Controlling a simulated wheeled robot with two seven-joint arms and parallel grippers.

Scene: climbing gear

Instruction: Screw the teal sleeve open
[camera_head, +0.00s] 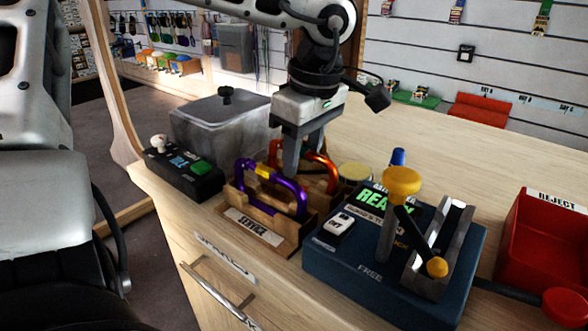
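My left gripper (303,158) points down over the wooden rack (262,226) labelled SERVICE. Its two fingers stand apart, with a gap between them. A purple carabiner (292,196) with a yellow sleeve (262,172) stands in the front of the rack, just left of the fingers. An orange-red carabiner (330,165) stands behind it, partly covered by the right finger. I cannot make out a teal sleeve; the fingers hide part of the rack. No held object shows between the fingers. My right gripper is not in view.
A dark blue station (345,262) with a READY display, a yellow knob (402,181) and a metal channel stands right of the rack. A red REJECT bin (545,245) is at far right. A lidded grey box (222,125) and black button box (183,172) are at left.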

